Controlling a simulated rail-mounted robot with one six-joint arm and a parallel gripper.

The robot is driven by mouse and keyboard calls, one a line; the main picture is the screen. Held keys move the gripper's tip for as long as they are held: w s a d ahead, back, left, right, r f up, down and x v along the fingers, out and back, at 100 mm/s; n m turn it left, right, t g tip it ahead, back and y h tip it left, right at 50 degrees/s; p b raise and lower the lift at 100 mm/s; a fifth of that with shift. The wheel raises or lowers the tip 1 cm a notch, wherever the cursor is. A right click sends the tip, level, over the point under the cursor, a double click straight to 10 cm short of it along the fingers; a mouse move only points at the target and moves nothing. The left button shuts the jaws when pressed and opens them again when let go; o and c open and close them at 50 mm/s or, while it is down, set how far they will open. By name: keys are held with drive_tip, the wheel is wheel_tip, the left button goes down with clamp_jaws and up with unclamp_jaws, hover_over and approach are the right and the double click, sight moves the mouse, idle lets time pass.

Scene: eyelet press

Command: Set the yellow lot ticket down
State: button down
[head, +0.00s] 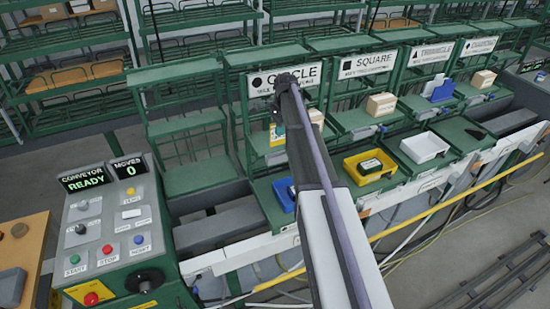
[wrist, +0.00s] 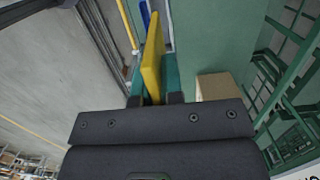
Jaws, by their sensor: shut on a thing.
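The yellow lot ticket (wrist: 152,55) is a flat yellow plate, standing on edge and slightly tilted in the wrist view. My gripper (wrist: 154,98) is shut on it, with a dark finger on each side. In the head view a small yellow patch (head: 278,138) shows just left of my arm, in front of the CIRCLE bay; it looks like the ticket. My arm hides most of the gripper there. I cannot tell whether the ticket touches anything below.
Bays carry CIRCLE (head: 287,78), SQUARE (head: 368,64) and TRIANGLE signs (head: 431,54). A tan block (head: 316,117) is beside my arm; another (head: 381,104) sits under SQUARE. Blue (head: 283,195), yellow (head: 359,179) and white trays (head: 424,149) stand in front. The control panel (head: 105,215) is left.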

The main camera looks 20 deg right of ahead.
sight(278, 138)
drive_tip(key=f+b, duration=0.1)
drive_tip(key=f, duration=0.2)
drive_tip(key=f+b, duration=0.1)
drive_tip(key=shift+a+f+b, duration=0.3)
drive_tip(key=shift+b, duration=0.05)
drive_tip(key=shift+r, duration=0.1)
wheel_tip(278, 138, down, 4)
drive_tip(key=b, duration=0.3)
drive_tip(key=shift+b, duration=0.35)
drive_tip(key=shift+r+p, duration=0.3)
drive_tip(key=shift+f, duration=0.2)
drive_tip(key=c, duration=1.3)
unclamp_jaws()
